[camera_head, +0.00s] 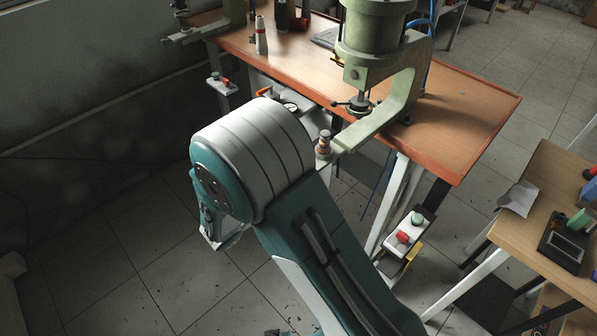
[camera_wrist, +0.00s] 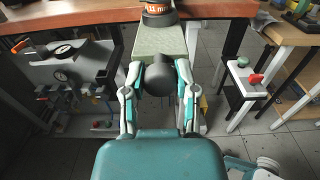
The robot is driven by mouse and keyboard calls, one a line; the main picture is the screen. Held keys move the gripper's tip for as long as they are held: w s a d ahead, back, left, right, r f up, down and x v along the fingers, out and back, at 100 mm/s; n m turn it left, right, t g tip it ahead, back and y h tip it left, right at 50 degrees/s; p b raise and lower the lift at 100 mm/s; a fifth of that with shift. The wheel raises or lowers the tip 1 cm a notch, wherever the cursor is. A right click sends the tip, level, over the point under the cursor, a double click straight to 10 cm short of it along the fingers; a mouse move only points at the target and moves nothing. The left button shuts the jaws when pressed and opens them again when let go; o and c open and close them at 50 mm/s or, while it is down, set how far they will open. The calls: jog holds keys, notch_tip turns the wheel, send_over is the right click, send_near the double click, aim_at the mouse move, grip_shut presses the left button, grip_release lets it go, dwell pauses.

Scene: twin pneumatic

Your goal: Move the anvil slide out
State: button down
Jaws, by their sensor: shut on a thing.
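The anvil slide (camera_wrist: 160,44) is a pale green flat bar that juts out past the table edge from under the press (camera_head: 378,40). In the wrist view a round black knob (camera_wrist: 158,78) is at its near end. My gripper (camera_wrist: 157,76) is shut on this knob, with one finger on each side. An anvil with an orange band (camera_wrist: 158,12) marked in mm stands on the slide; it also shows in the head view (camera_head: 324,142).
The wooden table (camera_head: 455,108) carries the press and a second machine at the back left. A gauge panel (camera_wrist: 68,55) hangs under the table. A button box (camera_head: 408,233) stands below right. A side table (camera_head: 545,175) is at the right. Floor at left is clear.

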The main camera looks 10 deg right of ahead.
jog(key=shift+w+a, duration=0.1)
jog(key=shift+c, duration=1.9)
grip_release()
jog(key=v, duration=1.2)
